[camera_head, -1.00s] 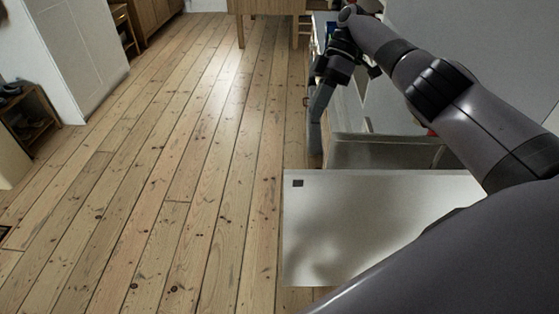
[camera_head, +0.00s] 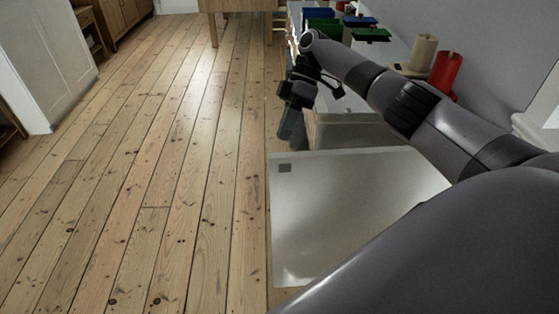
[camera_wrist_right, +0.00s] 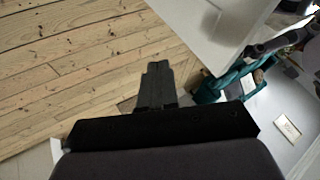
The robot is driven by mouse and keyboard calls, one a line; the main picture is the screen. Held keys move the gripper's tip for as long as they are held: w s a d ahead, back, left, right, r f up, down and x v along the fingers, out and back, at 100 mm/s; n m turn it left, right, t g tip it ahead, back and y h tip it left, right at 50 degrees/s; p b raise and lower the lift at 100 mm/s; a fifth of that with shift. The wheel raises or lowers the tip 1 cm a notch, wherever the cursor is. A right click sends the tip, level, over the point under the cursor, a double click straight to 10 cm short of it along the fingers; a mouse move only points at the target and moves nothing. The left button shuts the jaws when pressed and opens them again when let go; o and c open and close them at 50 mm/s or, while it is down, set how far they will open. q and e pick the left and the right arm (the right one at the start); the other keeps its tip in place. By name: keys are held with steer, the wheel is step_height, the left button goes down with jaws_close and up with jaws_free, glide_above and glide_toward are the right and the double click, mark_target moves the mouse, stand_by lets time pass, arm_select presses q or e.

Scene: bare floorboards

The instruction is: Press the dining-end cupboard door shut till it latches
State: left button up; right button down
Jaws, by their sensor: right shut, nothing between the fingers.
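A pale, flat panel (camera_head: 335,215), which looks like the cupboard door standing open, fills the lower middle of the head view. It has a small dark square near its upper left corner. My right gripper (camera_head: 292,138) hangs fingers-down just past the panel's top edge in the picture, shut and empty. Whether it touches the panel I cannot tell. In the right wrist view my shut fingers (camera_wrist_right: 157,72) point over floorboards, and a white panel (camera_wrist_right: 205,28) shows at upper right, apart from them in the picture. My left gripper is out of view.
Blue and green boxes (camera_head: 320,24) and a red candle (camera_head: 445,74) stand on the long unit along the right wall. A teal object (camera_wrist_right: 225,82) lies right of my fingers in the wrist view. A wooden table (camera_head: 240,6) stands far back. The floorboards (camera_head: 150,170) at left are clear.

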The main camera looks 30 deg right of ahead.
steer(key=shift+s+a+f+p, duration=0.95)
steer(key=shift+s+a+f, duration=1.3)
steer(key=shift+s+a, duration=0.25)
steer(key=shift+a, duration=0.1)
